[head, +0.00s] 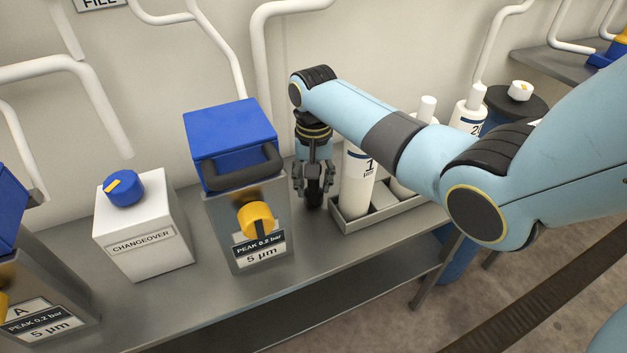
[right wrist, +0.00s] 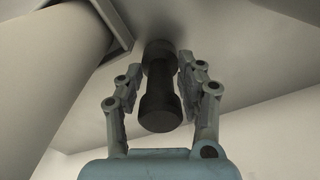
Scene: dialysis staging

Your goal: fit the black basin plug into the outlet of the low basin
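The black basin plug (head: 314,192) appears to stand upright on the bench between the fingers of my right gripper (head: 313,178). In the right wrist view the plug (right wrist: 160,84) is a dark piece with two thick ends and a narrower neck. The right gripper (right wrist: 158,80) points down around it, with a finger on each side and narrow gaps seen between fingers and plug. It looks open. The low basin and its outlet are not in view. My left gripper is not in view.
The metal bench (head: 340,258) also carries a blue-lidded unit (head: 232,140) left of the gripper and a white changeover box (head: 147,235). A grey tray (head: 349,222) with white bottles (head: 356,182) stands close right. White pipes run along the wall behind. The bench front is clear.

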